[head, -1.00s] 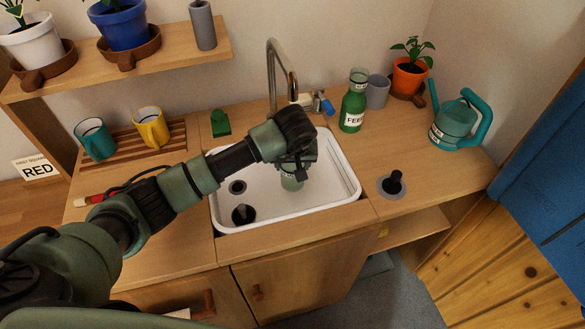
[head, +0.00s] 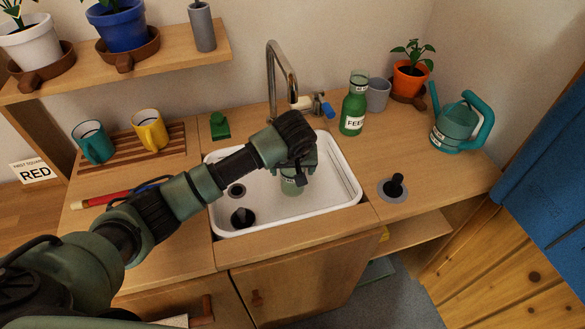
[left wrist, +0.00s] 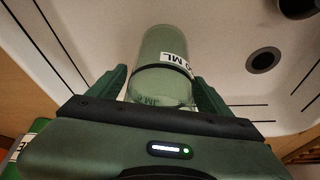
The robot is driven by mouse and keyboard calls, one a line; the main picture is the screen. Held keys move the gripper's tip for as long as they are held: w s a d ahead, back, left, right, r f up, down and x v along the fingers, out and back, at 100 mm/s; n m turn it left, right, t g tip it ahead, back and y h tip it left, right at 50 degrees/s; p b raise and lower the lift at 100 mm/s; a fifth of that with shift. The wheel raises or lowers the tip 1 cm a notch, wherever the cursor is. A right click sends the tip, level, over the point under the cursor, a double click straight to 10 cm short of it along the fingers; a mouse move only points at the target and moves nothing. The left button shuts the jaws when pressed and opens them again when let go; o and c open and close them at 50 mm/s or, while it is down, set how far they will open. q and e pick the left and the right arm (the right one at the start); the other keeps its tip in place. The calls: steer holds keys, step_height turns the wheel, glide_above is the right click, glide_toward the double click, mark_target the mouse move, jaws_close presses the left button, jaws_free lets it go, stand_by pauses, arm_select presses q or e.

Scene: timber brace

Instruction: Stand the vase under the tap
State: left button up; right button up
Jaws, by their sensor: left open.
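The vase (head: 291,184), a pale green cylinder, is in the white sink (head: 346,196), on the picture side nearer me than the tap (head: 272,75). My left gripper (head: 298,172) is over it and hides its upper part in the head view. The tap's spout hangs over the sink's back. My right gripper is out of view.
A green FEED bottle (head: 354,105), grey cup (head: 377,95), orange potted plant (head: 407,80) and teal watering can (head: 456,124) stand right of the sink. Two mugs sit on a slatted rack (head: 128,146) at left.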

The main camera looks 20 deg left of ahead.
arm_select(q)
steer(key=shift+s+r, duration=0.1)
steer(key=shift+r, duration=0.4)
steer(key=v, duration=1.1)
